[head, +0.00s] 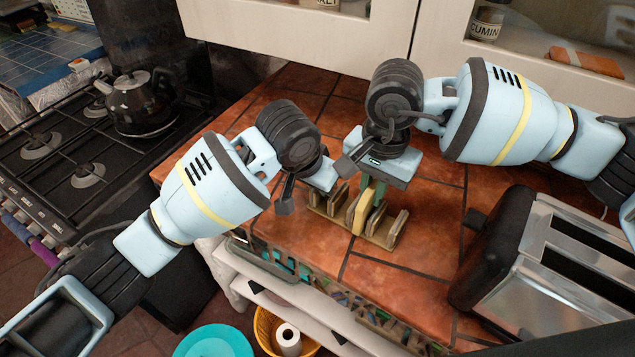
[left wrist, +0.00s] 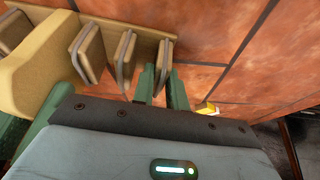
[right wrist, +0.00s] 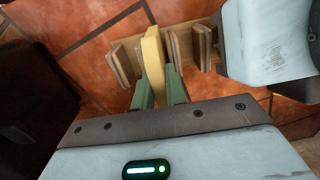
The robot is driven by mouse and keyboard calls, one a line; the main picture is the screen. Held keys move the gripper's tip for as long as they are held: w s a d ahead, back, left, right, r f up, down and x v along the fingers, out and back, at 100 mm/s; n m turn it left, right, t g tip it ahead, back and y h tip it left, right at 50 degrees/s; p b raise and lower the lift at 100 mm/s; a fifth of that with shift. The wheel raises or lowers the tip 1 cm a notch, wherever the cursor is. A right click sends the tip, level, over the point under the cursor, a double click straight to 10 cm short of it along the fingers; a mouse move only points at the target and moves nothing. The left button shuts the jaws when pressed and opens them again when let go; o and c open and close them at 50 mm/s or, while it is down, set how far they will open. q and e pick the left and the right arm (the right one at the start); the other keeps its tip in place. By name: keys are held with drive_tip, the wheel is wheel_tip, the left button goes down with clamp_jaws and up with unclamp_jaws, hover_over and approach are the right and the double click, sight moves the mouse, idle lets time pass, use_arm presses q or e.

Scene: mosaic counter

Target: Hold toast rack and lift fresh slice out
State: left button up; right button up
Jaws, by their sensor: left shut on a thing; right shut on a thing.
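The toast rack (head: 384,238), a light wooden base with several upright dividers, stands on the tiled counter. It also shows in the left wrist view (left wrist: 146,38) and right wrist view (right wrist: 181,50). The pale yellow fresh slice (head: 361,212) stands upright among the dividers; it shows in the right wrist view (right wrist: 153,58) and at left in the left wrist view (left wrist: 38,72). My right gripper (right wrist: 158,88) is shut on the slice from above, green fingers either side. My left gripper (left wrist: 163,84) is shut on the rack's end divider. Whether the slice touches the base is hidden.
A black and chrome toaster (head: 545,265) stands right of the rack. A stove with a dark kettle (head: 140,103) is at left. White cabinets (head: 300,32) border the back. Bare counter (head: 435,200) lies between rack and toaster; the counter's front edge is close.

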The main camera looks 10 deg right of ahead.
drive_tip(key=shift+r, duration=0.15)
idle(0.3)
drive_tip(key=shift+r, duration=4.15)
use_arm(q)
drive_tip(key=o, duration=0.8)
drive_tip(key=shift+o, duration=0.2)
drive_tip(key=v, duration=1.2)
drive_tip(key=shift+f, duration=0.1)
use_arm(e)
drive_tip(key=shift+f, duration=0.1)
